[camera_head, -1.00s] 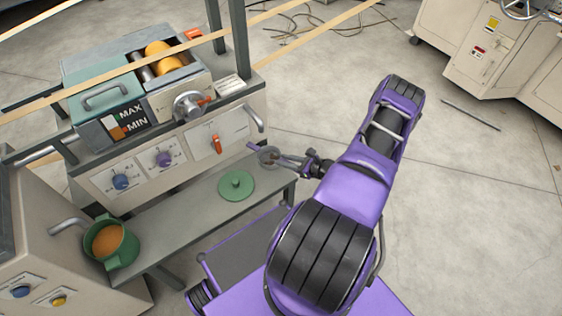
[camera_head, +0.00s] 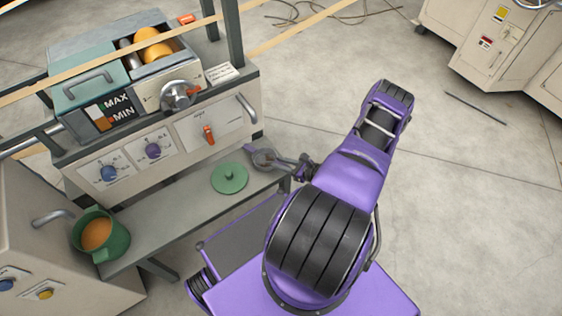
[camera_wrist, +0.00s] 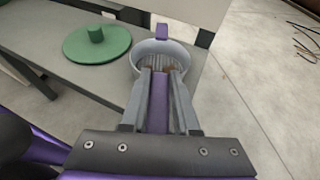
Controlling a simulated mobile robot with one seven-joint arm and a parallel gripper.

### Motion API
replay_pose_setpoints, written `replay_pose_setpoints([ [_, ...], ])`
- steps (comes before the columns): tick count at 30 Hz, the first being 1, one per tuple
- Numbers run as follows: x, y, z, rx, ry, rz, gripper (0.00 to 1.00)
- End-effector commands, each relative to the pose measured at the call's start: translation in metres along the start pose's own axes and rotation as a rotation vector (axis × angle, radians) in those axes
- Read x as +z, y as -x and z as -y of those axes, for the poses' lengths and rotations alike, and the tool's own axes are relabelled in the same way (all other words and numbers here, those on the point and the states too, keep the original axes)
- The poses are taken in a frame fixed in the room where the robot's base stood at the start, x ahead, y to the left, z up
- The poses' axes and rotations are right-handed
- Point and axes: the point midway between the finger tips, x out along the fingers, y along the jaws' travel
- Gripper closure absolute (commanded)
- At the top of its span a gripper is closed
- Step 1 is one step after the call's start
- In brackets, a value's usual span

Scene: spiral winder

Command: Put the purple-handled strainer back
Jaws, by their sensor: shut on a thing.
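The purple-handled strainer (camera_wrist: 139,62) is a grey round bowl with a purple handle and a small purple tab at its far rim. My gripper (camera_wrist: 163,75) is shut on the strainer's purple handle, which runs back between the fingers in the wrist view. In the head view the strainer (camera_head: 263,158) is at the right end of the grey shelf, in front of the machine, and my gripper (camera_head: 290,164) reaches it from the right. Some brown material shows in the bowl near the fingertips. Whether the bowl touches the shelf cannot be told.
A green round lid (camera_head: 230,178) lies on the grey shelf (camera_head: 170,218), left of the strainer. A green pot (camera_head: 118,240) with orange-brown contents stands at the shelf's left end. The machine (camera_head: 200,130) with knobs and a bar handle rises behind. Open floor lies to the right.

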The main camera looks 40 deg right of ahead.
Motion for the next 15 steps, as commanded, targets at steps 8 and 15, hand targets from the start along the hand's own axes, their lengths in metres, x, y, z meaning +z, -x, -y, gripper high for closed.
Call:
replay_pose_setpoints([
  [8, -0.0052, -0.0022, 0.0001, 0.000, 0.000, 0.000, 1.00],
  [15, -0.0032, -0.0013, 0.0000, 0.001, 0.000, 0.000, 0.41],
])
